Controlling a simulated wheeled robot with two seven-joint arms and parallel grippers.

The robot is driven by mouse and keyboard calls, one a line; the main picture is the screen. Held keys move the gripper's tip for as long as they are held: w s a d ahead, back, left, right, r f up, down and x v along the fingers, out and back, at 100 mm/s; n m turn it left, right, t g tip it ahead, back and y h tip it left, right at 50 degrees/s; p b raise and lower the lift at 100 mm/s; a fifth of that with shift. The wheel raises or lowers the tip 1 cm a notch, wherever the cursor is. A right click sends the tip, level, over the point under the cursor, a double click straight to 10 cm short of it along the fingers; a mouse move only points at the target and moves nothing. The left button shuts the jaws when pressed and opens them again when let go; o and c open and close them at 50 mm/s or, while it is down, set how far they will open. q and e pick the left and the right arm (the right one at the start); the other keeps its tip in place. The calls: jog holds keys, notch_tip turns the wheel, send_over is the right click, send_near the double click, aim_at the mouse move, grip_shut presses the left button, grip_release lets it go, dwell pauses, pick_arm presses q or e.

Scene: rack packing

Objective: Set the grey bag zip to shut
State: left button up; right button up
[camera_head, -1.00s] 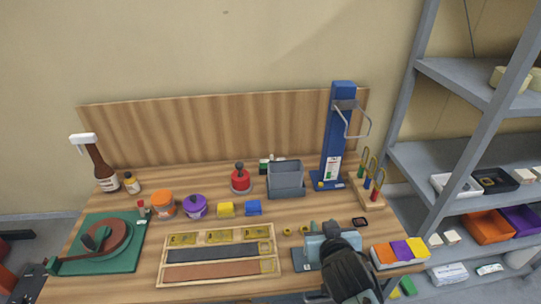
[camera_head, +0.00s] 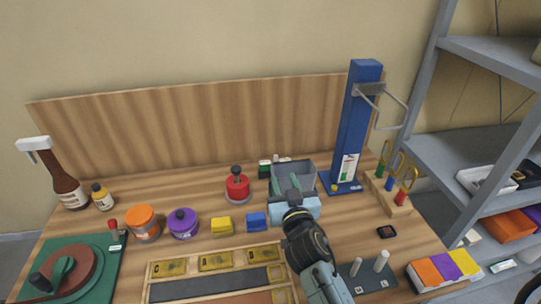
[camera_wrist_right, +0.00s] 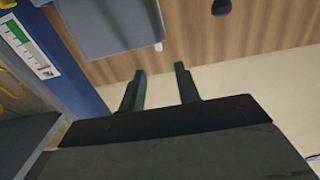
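The grey bag (camera_head: 308,170) stands upright, open-topped, at the back of the wooden bench, left of the blue post. In the head view my right gripper (camera_head: 288,183) is in front of it and hides much of its front. In the right wrist view the bag (camera_wrist_right: 108,26) fills the top left, with a small pale tab (camera_wrist_right: 158,46) at its edge that may be the zip pull. The right fingers (camera_wrist_right: 160,82) are apart with nothing between them; no contact with the bag shows. The zip's state cannot be told. My left gripper is out of view.
The blue post (camera_head: 357,120) with a metal handle stands close right of the bag. A red pot with a knob (camera_head: 237,188) is to its left, a blue block (camera_head: 257,221) at its front left. A dark pegged plate (camera_head: 365,280) lies near the front edge.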

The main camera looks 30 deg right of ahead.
aim_at(276, 156)
jog(key=x, duration=1.3)
jog(key=shift+s+d+r, duration=0.1)
jog(key=shift+r, duration=0.05)
jog(key=shift+c, duration=0.3)
grip_shut()
